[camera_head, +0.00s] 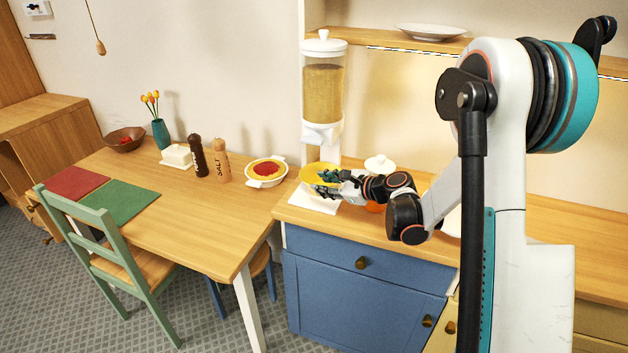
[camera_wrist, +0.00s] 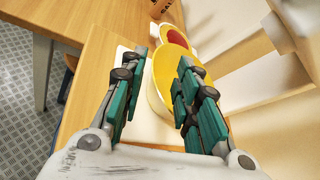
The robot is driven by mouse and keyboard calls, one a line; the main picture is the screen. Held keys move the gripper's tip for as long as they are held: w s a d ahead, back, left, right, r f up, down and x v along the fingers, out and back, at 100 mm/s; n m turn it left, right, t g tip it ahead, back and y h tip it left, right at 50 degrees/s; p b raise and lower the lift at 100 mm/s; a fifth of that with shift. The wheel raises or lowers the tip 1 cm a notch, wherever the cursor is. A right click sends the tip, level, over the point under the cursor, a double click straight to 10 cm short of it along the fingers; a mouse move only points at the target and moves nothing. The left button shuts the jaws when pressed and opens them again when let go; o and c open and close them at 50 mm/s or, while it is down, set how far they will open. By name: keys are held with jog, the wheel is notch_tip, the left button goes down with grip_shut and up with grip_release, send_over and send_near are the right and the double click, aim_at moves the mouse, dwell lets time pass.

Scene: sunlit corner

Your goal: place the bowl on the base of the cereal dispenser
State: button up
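The yellow bowl (camera_head: 316,172) sits over the white base (camera_head: 308,201) of the cereal dispenser (camera_head: 323,95), below its spout, and looks upright. In the wrist view the bowl (camera_wrist: 210,60) appears to rest on the white base (camera_wrist: 150,129). My gripper (camera_head: 326,179) is at the bowl's near side. Its fingers (camera_wrist: 163,85) are spread, one outside the bowl and one over its inside, with the pale wall between them. A gap shows beside the wall. My fingers hide part of the bowl.
A white dish with red filling (camera_head: 266,172) stands left of the dispenser, beside the salt mill (camera_head: 220,161) and pepper mill (camera_head: 197,157). A white lidded pot (camera_head: 380,163) stands right, near my arm. A shelf (camera_head: 400,42) hangs above. The table's front is clear.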

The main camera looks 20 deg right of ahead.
jog(key=p+v, duration=0.1)
jog(key=v, duration=0.5)
